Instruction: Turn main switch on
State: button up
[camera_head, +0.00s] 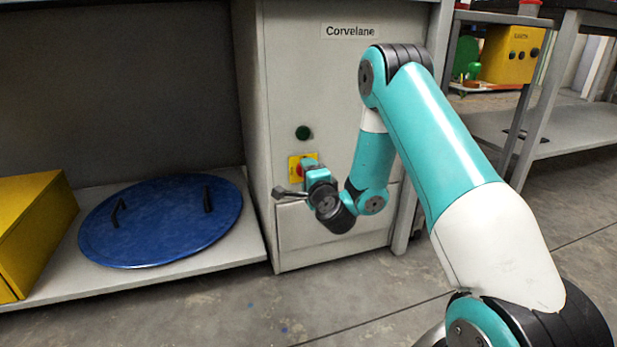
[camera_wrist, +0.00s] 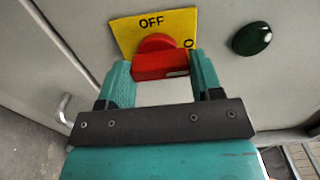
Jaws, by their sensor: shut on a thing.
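The main switch is a red knob with a bar handle (camera_wrist: 160,66) on a yellow plate (camera_wrist: 127,36). The plate reads OFF at its top in the wrist view, and a second, partly hidden label starting with O is at its right. The bar has a white mark near its right end, close to that second label. In the head view the yellow plate (camera_head: 293,163) is on the grey Corvelane cabinet (camera_head: 330,85), mostly behind my gripper. My gripper (camera_wrist: 160,72) is shut on the red handle, one teal finger on each side; it also shows in the head view (camera_head: 309,167).
A dark green round lamp (camera_head: 303,133), looking unlit, is above the switch. A metal handle (camera_wrist: 63,108) sticks out from the panel below it. A blue lid (camera_head: 160,225) and a yellow box (camera_head: 35,230) lie on the shelf at left. The floor in front is clear.

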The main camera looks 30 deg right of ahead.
jog(key=shift+f+m, duration=0.1)
jog(key=shift+m, duration=0.2)
jog(key=o, duration=0.9)
jog(key=shift+s, duration=0.15)
